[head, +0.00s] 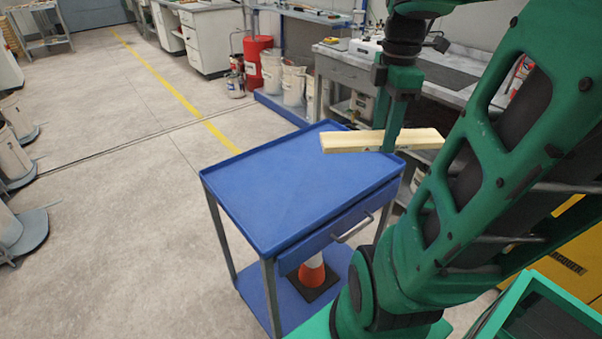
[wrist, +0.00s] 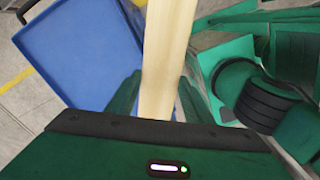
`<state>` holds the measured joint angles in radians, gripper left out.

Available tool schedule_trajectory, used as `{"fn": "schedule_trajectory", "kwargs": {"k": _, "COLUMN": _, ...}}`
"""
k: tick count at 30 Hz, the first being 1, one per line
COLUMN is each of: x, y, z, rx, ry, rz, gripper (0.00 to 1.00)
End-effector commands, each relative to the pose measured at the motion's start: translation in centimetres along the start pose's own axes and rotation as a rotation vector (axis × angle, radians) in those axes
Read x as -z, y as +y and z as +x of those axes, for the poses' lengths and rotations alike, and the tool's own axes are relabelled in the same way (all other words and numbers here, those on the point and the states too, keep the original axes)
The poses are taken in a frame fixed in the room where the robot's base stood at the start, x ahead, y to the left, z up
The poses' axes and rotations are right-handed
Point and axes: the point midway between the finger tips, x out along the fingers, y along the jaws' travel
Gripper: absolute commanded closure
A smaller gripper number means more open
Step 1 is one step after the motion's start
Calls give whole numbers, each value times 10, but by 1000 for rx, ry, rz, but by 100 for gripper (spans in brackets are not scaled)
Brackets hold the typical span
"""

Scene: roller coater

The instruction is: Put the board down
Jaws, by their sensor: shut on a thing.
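The board (head: 350,142) is a pale wooden plank. My gripper (head: 391,142) is shut on it and holds it level near the far right corner of the blue cart (head: 265,190). In the head view the board's left part overlaps the cart top and its right end reaches past the cart's edge. I cannot tell exactly how high it is above the cart. In the wrist view the board (wrist: 167,50) runs lengthwise between the two green fingers (wrist: 158,98), and the blue cart top (wrist: 80,55) lies to its left. The cart top is bare.
The cart has a drawer with a handle (head: 353,229), and an orange and white cone (head: 312,270) on its lower shelf. A grey workbench (head: 345,68), white buckets (head: 293,85) and a red drum (head: 256,58) stand behind. Open floor (head: 110,200) lies to the left.

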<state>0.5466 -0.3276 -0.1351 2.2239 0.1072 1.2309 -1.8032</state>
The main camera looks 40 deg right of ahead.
Motion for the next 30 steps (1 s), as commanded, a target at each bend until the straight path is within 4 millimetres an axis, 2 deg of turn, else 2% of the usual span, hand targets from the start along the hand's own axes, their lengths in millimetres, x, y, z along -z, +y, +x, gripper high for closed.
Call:
{"fn": "schedule_trajectory", "kwargs": {"k": 4, "x": 5, "y": 10, "z": 4, "rx": 3, "ry": -7, "rz": -22, "gripper": 79}}
{"fn": "schedule_trajectory", "kwargs": {"k": 8, "x": 34, "y": 38, "z": 18, "rx": 7, "ry": -23, "rz": -109, "gripper": 79}}
{"fn": "schedule_trajectory", "kwargs": {"k": 11, "x": 72, "y": 65, "z": 36, "rx": 7, "ry": -35, "rz": -210, "gripper": 79}}
{"fn": "schedule_trajectory", "kwargs": {"k": 15, "x": 137, "y": 93, "z": 65, "rx": 6, "ry": -35, "rz": -356, "gripper": 79}}
{"fn": "schedule_trajectory", "kwargs": {"k": 18, "x": 178, "y": 104, "z": 84, "rx": 3, "ry": -27, "rz": -441, "gripper": 79}}
{"fn": "schedule_trajectory", "kwargs": {"k": 22, "x": 221, "y": 108, "z": 104, "rx": 3, "ry": -13, "rz": -522, "gripper": 79}}
{"fn": "schedule_trajectory", "kwargs": {"k": 24, "x": 235, "y": 110, "z": 111, "rx": 1, "ry": -7, "rz": -548, "gripper": 79}}
{"fn": "schedule_trajectory", "kwargs": {"k": 27, "x": 247, "y": 110, "z": 117, "rx": 1, "ry": -1, "rz": -571, "gripper": 79}}
{"fn": "schedule_trajectory", "kwargs": {"k": 30, "x": 243, "y": 111, "z": 124, "rx": 1, "ry": 0, "rz": -575, "gripper": 79}}
